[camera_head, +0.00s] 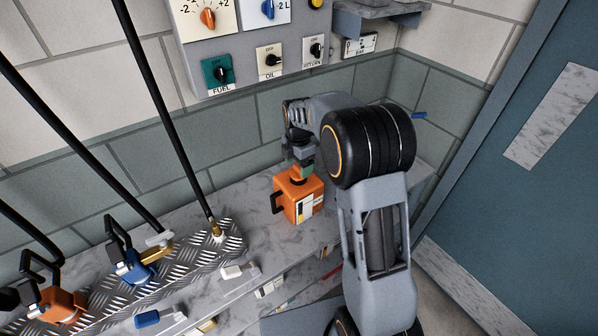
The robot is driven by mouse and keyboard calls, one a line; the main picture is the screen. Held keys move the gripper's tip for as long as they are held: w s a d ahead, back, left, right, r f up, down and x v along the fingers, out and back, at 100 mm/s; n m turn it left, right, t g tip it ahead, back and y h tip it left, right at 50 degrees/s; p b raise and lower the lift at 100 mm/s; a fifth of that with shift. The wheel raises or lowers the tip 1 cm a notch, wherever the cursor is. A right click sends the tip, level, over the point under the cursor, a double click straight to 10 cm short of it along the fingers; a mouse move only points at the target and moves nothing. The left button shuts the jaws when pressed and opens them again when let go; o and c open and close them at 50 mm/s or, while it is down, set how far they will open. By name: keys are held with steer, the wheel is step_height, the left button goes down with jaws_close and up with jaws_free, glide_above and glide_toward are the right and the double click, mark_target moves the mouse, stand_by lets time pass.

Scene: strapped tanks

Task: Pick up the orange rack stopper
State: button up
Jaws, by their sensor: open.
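An orange block-shaped can (305,203) with a dark side handle and a pale label stands on the grey marbled shelf. No part is clearly recognisable as the orange rack stopper. A small orange-red piece (331,273) shows below the shelf's front edge beside my arm, too small to identify.
A metal tread plate (190,262) at left carries a blue hose fitting (130,265) and an orange one (57,306), with black hoses rising from them. A grey control panel (250,50) is on the wall behind. A blue door (540,190) stands at right.

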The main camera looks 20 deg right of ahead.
steer(key=shift+f, duration=1.1)
steer(key=shift+c, duration=0.2)
steer(key=c, duration=0.8)
